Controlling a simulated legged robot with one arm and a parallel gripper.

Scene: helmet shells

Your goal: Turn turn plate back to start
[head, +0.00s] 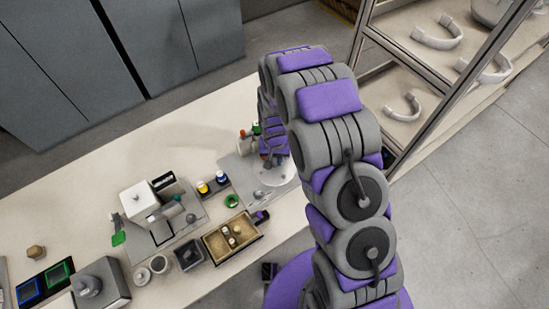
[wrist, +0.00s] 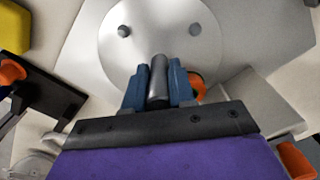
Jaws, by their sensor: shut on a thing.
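The turn plate (wrist: 155,35) is a pale round disc with small grey knobs (wrist: 195,30) standing on it; it fills the upper middle of the wrist view. It also shows in the head view as a pale disc (head: 284,177) on the bench, partly hidden by my arm. My gripper (wrist: 158,82) has blue fingers on either side of an upright grey peg (wrist: 158,75) at the plate's near edge and is shut on it. In the head view my gripper (head: 272,160) is over the plate, its fingers too small to make out.
The plate sits on a grey base sheet (wrist: 250,30). A yellow block (wrist: 14,27) and a dark bracket (wrist: 45,90) lie to its left. In the head view, a tan tray (head: 213,250) and several small items crowd the bench left of the plate. A shelf rack stands at right.

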